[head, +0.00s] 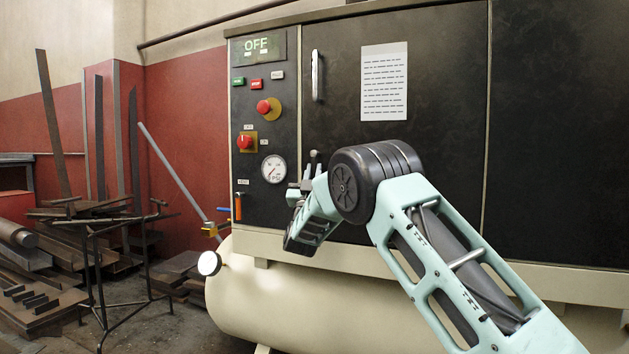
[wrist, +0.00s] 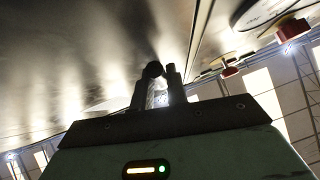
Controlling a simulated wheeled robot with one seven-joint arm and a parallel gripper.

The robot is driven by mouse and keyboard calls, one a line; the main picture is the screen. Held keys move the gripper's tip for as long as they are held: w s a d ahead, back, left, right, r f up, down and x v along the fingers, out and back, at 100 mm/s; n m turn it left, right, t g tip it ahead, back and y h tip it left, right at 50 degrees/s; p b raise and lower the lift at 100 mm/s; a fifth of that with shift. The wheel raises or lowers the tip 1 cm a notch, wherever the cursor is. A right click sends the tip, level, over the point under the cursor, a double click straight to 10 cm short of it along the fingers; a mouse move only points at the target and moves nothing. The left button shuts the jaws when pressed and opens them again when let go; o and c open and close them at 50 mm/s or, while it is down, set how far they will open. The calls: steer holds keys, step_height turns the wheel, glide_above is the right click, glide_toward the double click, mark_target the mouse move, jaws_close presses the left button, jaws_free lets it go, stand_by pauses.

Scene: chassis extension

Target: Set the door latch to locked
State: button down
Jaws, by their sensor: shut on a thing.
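The dark cabinet door (head: 430,165) fills the middle of the head view. My gripper (head: 309,171) is at the door's lower left, beside the pressure gauge. In the wrist view, my gripper (wrist: 162,72) has its two dark fingers close together, shut on a small shiny metal piece (wrist: 158,97), which looks like the door latch. The fingers and wrist hide most of the latch, so I cannot tell which setting it is at. A silver vertical door handle (head: 317,75) is higher on the same door, apart from my gripper.
The control panel left of the door has an OFF display (head: 257,45), red knobs (head: 264,107) and a round gauge (head: 274,168). An orange lever (head: 238,207) is below them. A cream tank (head: 300,300) runs underneath. Metal stock and a stand (head: 95,240) are at left.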

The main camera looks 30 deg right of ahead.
stand_by(0.4)
steer(key=c, duration=1.4)
jaws_free()
steer(key=p+v, duration=0.2)
steer(key=v, duration=1.5)
steer(key=shift+a+f+p, duration=0.15)
steer(key=shift+p, duration=0.25)
